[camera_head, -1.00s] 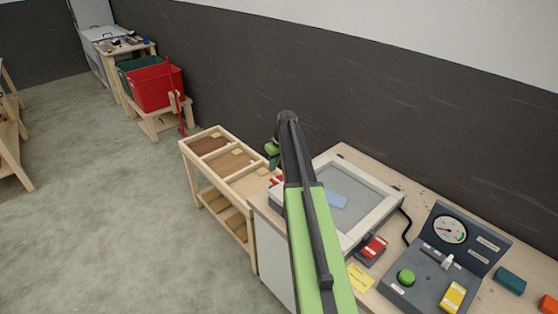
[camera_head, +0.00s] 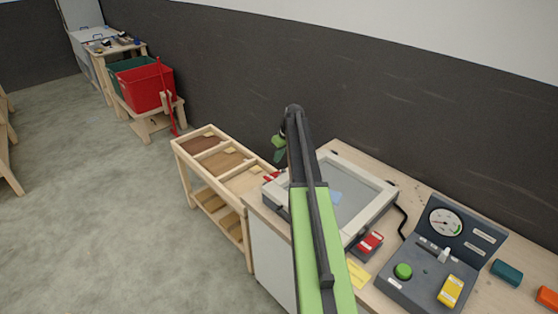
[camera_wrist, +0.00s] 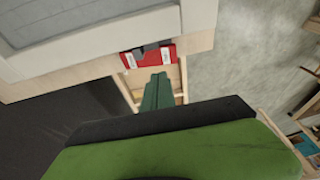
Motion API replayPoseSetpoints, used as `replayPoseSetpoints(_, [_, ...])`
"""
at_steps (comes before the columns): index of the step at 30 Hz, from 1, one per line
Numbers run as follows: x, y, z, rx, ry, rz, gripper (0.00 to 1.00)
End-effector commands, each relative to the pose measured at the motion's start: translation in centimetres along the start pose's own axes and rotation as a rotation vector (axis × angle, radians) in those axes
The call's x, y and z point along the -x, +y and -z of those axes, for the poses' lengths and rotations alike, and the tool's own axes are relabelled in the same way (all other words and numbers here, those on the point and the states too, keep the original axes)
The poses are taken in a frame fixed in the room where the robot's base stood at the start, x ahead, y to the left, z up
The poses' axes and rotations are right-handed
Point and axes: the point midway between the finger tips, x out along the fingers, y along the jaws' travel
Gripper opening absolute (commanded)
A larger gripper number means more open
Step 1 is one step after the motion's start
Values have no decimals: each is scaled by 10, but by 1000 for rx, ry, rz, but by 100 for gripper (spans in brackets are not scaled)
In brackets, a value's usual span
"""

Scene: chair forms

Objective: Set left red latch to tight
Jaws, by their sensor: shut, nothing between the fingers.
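The left red latch (camera_head: 270,177) sits at the left corner of a pale frame (camera_head: 375,211) with a grey sheet inside it. In the wrist view the latch (camera_wrist: 148,57) shows as a red block with white labels and a dark middle part. My gripper (camera_head: 279,152) is above and behind the latch in the head view, partly hidden by my arm. In the wrist view its green fingers (camera_wrist: 157,90) are together and empty, pointing at the latch with a small apparent gap. A second red latch (camera_head: 370,243) is at the frame's near right side. The left latch's exact setting cannot be told.
A grey control panel (camera_head: 416,278) with a gauge, green knob and yellow block stands right of the frame. Teal (camera_head: 507,272) and orange (camera_head: 547,298) blocks lie farther right. A wooden rack (camera_head: 245,184) adjoins the bench on the left. Open floor lies left.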

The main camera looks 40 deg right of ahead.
Motion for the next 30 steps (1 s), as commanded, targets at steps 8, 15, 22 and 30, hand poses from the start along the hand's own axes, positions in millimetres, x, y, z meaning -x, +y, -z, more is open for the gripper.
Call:
replayPoseSetpoints(8, [-70, -1, -6, 1, 0, 0, 0])
replayPoseSetpoints(15, [-88, -7, -12, 1, 0, 0, 0])
replayPoseSetpoints(22, [-86, -7, -10, 2, 0, 0, 0])
replayPoseSetpoints(30, [-84, 2, -20, -4, 0, -38, 0])
